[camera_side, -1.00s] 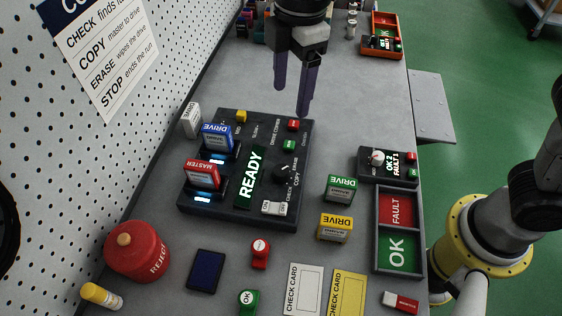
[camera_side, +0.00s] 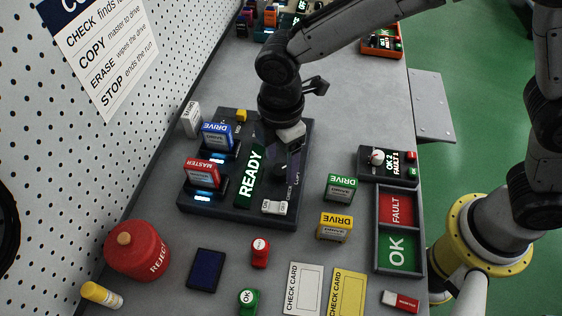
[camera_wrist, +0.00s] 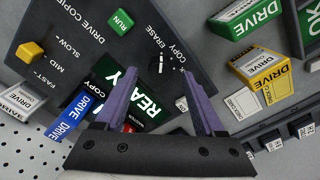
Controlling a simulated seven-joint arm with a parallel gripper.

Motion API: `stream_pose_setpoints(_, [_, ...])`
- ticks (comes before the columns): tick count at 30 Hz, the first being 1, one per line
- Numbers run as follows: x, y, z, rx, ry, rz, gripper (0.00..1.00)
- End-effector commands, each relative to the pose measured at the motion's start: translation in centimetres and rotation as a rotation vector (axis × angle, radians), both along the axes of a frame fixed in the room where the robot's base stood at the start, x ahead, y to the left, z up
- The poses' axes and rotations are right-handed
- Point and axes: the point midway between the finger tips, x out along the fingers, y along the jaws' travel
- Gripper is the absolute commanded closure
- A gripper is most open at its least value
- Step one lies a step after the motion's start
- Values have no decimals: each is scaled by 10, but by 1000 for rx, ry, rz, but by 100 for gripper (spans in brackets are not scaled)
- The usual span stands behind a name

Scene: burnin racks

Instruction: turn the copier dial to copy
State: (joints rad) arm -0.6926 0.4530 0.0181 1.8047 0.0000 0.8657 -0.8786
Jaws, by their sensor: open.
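The dark copier (camera_side: 232,211) lies on the bench with its READY screen (camera_side: 250,180) lit. Its dial, a black knob with a white pointer line, shows in the wrist view (camera_wrist: 161,68), close to the printed COPY and ERASE words. I cannot tell for sure which word the pointer is on. My gripper (camera_side: 281,164) is over the right part of the copier, pointing down. In the wrist view its two purple fingers (camera_wrist: 158,75) are apart, one to each side of the dial. I cannot tell whether they touch it. In the side view the gripper mostly hides the dial.
The blue drive (camera_side: 217,136) and red master (camera_side: 202,173) stand in the copier's slots. The green drive (camera_side: 341,188) and yellow drive (camera_side: 335,227) stand on the bench to its right. A tester (camera_side: 388,167) and OK/FAULT tray (camera_side: 375,240) lie farther right.

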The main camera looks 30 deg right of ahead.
Motion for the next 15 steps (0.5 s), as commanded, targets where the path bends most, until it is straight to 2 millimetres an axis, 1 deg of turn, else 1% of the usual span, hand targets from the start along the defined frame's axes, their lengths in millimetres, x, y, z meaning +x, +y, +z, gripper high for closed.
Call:
stream_pose_setpoints(1, [-1,-1,-5,-2,3,0,29])
stream_pose_setpoints(5, [0,0,-13,-1,2,0,29])
stream_pose_setpoints(14, [0,0,-15,0,0,0,29])
stream_pose_setpoints(15, [0,0,-14,0,0,0,34])
